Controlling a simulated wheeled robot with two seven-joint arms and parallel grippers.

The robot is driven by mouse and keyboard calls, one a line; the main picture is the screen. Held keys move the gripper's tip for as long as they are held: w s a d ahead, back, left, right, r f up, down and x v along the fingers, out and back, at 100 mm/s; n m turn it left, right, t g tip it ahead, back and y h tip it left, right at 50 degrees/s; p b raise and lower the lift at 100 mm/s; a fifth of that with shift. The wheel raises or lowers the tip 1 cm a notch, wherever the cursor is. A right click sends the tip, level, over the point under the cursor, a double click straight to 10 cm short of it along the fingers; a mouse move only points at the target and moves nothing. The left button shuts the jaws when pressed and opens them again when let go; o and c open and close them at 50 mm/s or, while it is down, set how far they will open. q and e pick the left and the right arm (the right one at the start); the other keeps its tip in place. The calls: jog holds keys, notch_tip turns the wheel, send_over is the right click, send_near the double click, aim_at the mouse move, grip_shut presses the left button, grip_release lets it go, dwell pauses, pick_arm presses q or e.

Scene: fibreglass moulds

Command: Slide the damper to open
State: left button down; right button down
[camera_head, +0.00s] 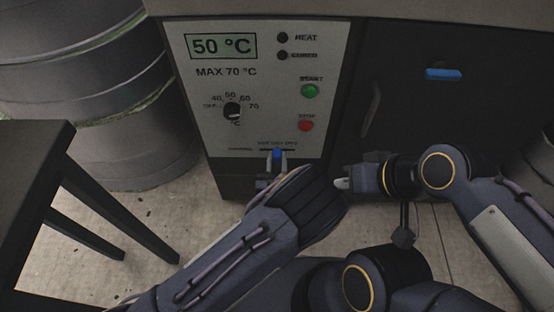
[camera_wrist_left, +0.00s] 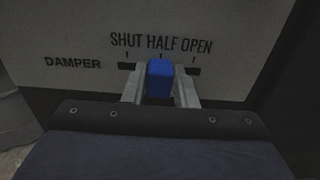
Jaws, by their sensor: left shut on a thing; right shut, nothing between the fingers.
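The damper is a blue knob (camera_head: 277,154) in a dark slot low on the pale control panel. In the left wrist view the blue knob (camera_wrist_left: 160,78) stands under the HALF mark, with SHUT to its left and OPEN to its right. My left gripper (camera_wrist_left: 160,92) is shut on the knob, one finger on each side; in the head view the left gripper (camera_head: 277,164) reaches it from below. My right gripper (camera_head: 342,184) is shut and empty, in front of the cabinet's lower part, right of the left gripper.
The panel (camera_head: 205,90) has a display reading 50 °C, a dial (camera_head: 232,111), a green button (camera_head: 310,91) and a red button (camera_head: 306,126). A blue handle (camera_head: 443,74) is on the dark front at right. A dark stool (camera_head: 38,150) and grey drums (camera_head: 115,95) are at left.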

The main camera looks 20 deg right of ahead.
pick_arm(q)
jog(key=d, duration=0.1)
jog(key=s+d+b, duration=0.1)
jog(key=d, duration=0.1)
jog(key=shift+d, duration=0.25)
jog(key=shift+s+d, duration=0.15)
jog(key=shift+d, duration=0.3)
jog(key=c, duration=1.2)
grip_release()
jog(key=shift+o, duration=0.2)
